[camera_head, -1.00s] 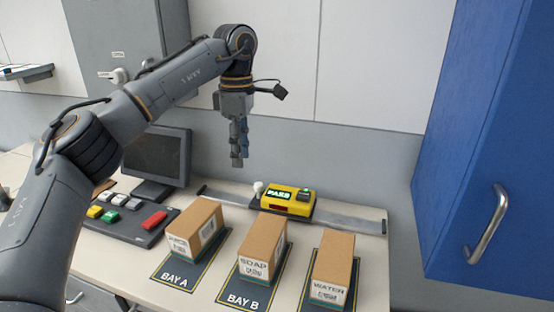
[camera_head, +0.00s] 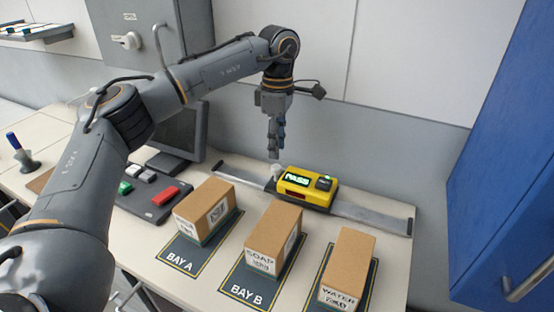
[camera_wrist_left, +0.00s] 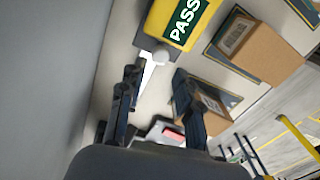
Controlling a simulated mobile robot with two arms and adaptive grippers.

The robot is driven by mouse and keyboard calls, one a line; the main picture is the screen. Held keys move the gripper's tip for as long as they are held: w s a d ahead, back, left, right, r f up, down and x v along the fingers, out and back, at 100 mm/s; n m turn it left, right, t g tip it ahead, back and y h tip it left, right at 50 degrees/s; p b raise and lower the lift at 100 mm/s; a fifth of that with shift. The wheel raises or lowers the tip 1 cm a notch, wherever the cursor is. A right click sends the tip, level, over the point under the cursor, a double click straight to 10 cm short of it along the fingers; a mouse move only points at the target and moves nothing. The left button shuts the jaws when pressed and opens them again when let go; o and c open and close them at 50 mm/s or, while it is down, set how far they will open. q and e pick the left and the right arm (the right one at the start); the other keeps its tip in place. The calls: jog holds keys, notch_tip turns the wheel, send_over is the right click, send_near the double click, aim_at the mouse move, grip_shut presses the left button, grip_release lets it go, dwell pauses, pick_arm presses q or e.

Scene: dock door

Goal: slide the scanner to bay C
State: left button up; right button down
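The yellow scanner (camera_head: 305,188) sits on a grey metal rail (camera_head: 372,216) behind the boxes, roughly behind bay B. Its green screen reads PASS. A white knob (camera_head: 277,171) stands at its left end. My left gripper (camera_head: 274,156) points down just above the knob. In the left wrist view my left gripper (camera_wrist_left: 158,76) has its fingers apart, with the knob (camera_wrist_left: 161,57) just beyond the fingertips; contact cannot be told. The scanner (camera_wrist_left: 182,20) is cut off there. The WATER box (camera_head: 347,266) stands on the rightmost mat, whose label is out of frame. My right gripper is out of view.
Boxes stand on the mats marked BAY A (camera_head: 180,258) and BAY B (camera_head: 246,293), in front of the rail. A button panel (camera_head: 152,198) and monitor (camera_head: 184,138) are at left. A blue cabinet (camera_head: 505,180) is at right. The rail right of the scanner is clear.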

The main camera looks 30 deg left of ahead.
aim_at(277, 166)
pick_arm(q)
notch_tip(277, 166, down, 6)
jog(key=shift+s+r+p, duration=0.15)
jog(key=shift+p, duration=0.3)
grip_shut()
